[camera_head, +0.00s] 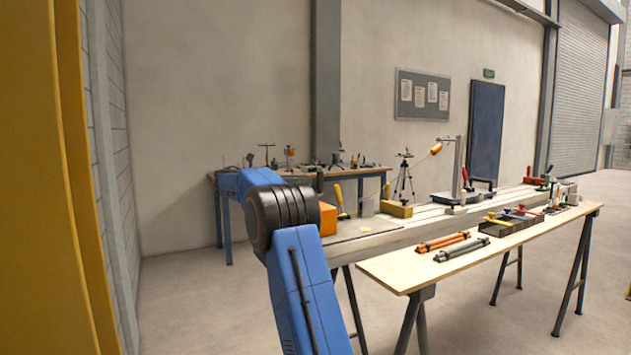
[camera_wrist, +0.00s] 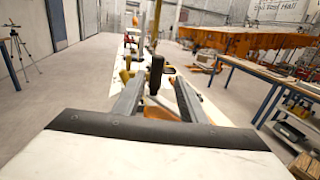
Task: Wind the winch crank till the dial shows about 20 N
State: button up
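My gripper (camera_wrist: 161,84) is open in the wrist view, with its two grey fingers apart. A black upright grip (camera_wrist: 156,74), which looks like the crank handle, stands between or just beyond the fingertips; I cannot tell whether they touch it. An orange body (camera_wrist: 160,112), probably the winch, shows lower between the fingers. In the head view an orange box (camera_head: 328,220) sits at the near end of the long bench, partly behind my blue arm, with a black upright piece (camera_head: 319,182) above it. No dial reading is legible.
The long grey bench (camera_head: 400,233) runs away to the right beside a wooden trestle table (camera_head: 400,272) with orange and black bars (camera_head: 442,242) and a tool tray (camera_head: 512,222). A cluttered workbench (camera_head: 375,171) stands by the back wall. The floor in front is clear.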

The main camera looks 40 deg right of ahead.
jog(key=v, duration=0.6)
jog(key=shift+s+f, duration=0.1)
jog(key=shift+s, duration=0.05)
dwell(0.4)
